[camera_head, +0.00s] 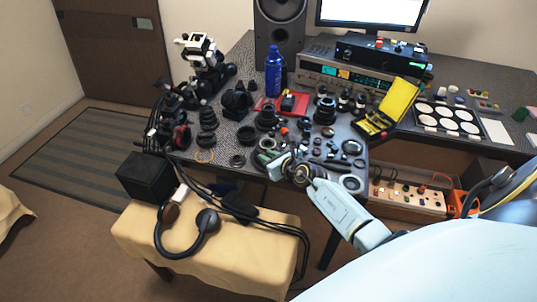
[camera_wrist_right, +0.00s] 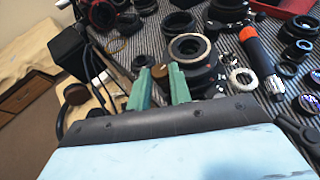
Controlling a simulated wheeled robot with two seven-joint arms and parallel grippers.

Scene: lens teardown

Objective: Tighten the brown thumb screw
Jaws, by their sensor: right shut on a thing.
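The brown thumb screw (camera_wrist_right: 159,71) shows as a small round brown head between the green fingertips of my right gripper (camera_wrist_right: 158,76) in the right wrist view. The fingers are shut on it, beside a black lens part with a metal ring (camera_wrist_right: 188,48). In the head view my right gripper (camera_head: 273,160) is at the front edge of the workbench, and the screw is too small to make out there. Whether the screw sits in a thread is hidden by the fingers. My left gripper is in neither view.
Several lenses and rings crowd the grey workbench (camera_head: 222,139) around the gripper. An orange-and-black tool (camera_wrist_right: 258,55) and a pale ring (camera_wrist_right: 243,78) lie close to its right in the wrist view. A cloth-covered stool (camera_head: 145,228) stands below the bench edge.

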